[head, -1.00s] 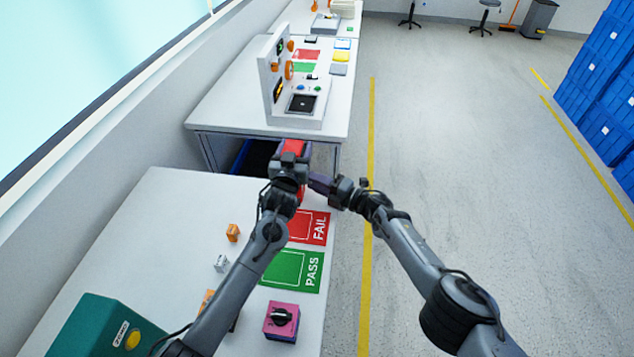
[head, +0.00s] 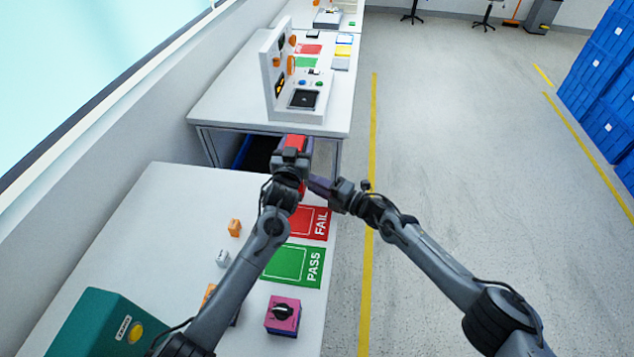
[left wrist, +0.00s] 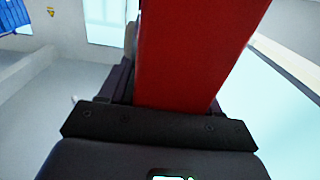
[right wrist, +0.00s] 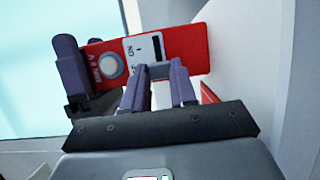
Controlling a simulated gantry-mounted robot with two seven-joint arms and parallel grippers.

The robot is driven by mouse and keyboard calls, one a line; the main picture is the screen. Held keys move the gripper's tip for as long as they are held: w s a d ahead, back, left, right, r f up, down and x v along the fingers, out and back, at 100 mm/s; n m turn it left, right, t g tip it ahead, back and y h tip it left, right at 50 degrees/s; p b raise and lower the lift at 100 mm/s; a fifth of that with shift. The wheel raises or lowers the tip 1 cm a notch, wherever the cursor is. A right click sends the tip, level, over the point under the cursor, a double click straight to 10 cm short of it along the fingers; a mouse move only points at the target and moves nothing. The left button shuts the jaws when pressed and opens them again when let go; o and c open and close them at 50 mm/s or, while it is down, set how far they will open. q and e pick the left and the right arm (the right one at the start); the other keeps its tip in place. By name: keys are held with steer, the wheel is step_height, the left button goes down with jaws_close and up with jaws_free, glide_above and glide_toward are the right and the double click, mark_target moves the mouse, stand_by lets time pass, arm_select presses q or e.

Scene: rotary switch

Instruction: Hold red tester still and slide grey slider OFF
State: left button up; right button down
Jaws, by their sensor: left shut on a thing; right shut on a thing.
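The red tester (head: 296,142) is held above the far end of the near table in the head view. My left gripper (head: 290,163) is shut on it; its purple fingers (right wrist: 72,72) grip the tester's left end in the right wrist view. The tester's red side fills the middle of the left wrist view (left wrist: 190,60). The right wrist view shows its face with a round light button, an "ON" label and a dark slot (right wrist: 157,47). My right gripper (head: 318,184) is shut on the grey slider (right wrist: 158,71) at the slot's lower end; the fingers partly hide it.
The near table (head: 170,215) carries a red FAIL mat (head: 312,222), a green PASS mat (head: 290,264), a pink box with a black knob (head: 282,314), small orange and grey blocks, and a teal box (head: 95,330). Another table with a white panel stands beyond.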

steer(key=shift+s+a+f, duration=0.15)
steer(key=shift+s+a, duration=0.05)
steer(key=c, duration=1)
jaws_free()
steer(key=shift+d, duration=0.1)
steer(key=shift+o, duration=0.6)
steer(key=shift+d, duration=0.2)
steer(key=v, duration=1.1)
steer(key=shift+s+d, duration=0.25)
arm_select(q)
steer(key=o, duration=1.4)
steer(key=shift+s, duration=0.15)
